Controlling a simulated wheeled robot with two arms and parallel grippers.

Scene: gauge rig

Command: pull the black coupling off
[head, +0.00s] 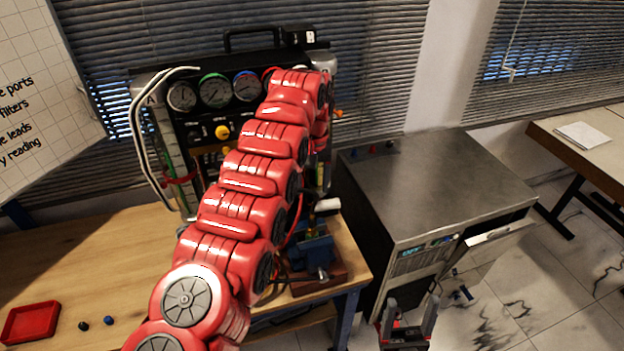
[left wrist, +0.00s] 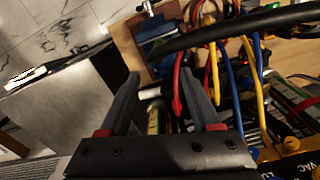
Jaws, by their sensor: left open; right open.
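The gauge rig (head: 215,125) stands on the workbench, with its right part behind my red left arm. My left gripper (left wrist: 160,74) is open in the left wrist view. A brass-coloured cylinder (left wrist: 155,120) and a pale end piece (left wrist: 149,93) show between its fingers, without clear contact. In the head view the left gripper is mostly hidden by my arm near the rig's right side. I cannot single out the black coupling. A thick black hose (left wrist: 225,29) crosses above the fingers. My right gripper (head: 410,316) is open and empty at the lower edge, right of the bench.
A blue vise (head: 315,250) on a wooden block sits at the bench's right end. A grey metal cabinet (head: 430,185) stands right of it. Red, yellow and blue leads (left wrist: 215,75) hang close to the left gripper. A red tray (head: 31,322) lies front left.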

